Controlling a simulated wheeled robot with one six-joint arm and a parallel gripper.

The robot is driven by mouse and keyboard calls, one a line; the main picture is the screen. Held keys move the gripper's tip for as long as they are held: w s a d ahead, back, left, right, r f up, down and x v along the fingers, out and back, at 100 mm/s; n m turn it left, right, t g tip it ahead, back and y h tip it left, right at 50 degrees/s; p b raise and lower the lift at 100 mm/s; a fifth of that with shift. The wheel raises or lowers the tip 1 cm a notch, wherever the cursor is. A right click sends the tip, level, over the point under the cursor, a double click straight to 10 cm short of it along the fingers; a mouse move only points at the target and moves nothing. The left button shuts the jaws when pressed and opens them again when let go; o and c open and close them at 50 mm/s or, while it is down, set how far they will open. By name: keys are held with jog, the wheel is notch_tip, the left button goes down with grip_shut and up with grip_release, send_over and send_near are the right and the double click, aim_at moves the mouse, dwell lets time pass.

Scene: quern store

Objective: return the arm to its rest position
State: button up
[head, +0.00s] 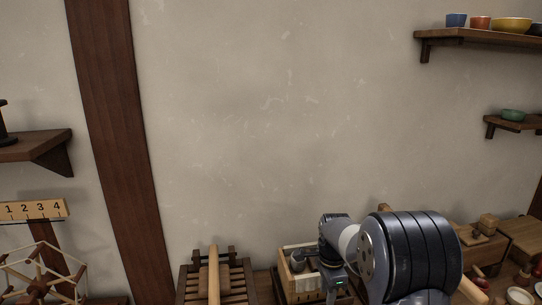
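My arm shows at the bottom right of the head view, with a large dark ribbed joint and a smaller grey wrist section left of it. The wrist section points down in front of a wooden box. My gripper's fingertips cannot be made out, so I cannot tell whether they hold anything.
A wooden crate (287,271) with pale contents stands behind the wrist. A slatted wooden rack (187,286) is left of it. Wall shelves hold bowls at the upper right (470,38) and right (505,124). A numbered board (35,210) hangs left. The wall's middle is clear.

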notch_tip(320, 180, down, 6)
jog(key=shift+r, duration=0.25)
jog(key=shift+r+n, duration=0.25)
jog(key=shift+n, duration=0.25)
jog(key=n, duration=0.3)
jog(key=shift+n, duration=0.4)
jog(key=n+p, duration=0.1)
jog(key=n, duration=0.4)
jog(key=shift+n, duration=0.3)
jog(key=shift+r, duration=0.1)
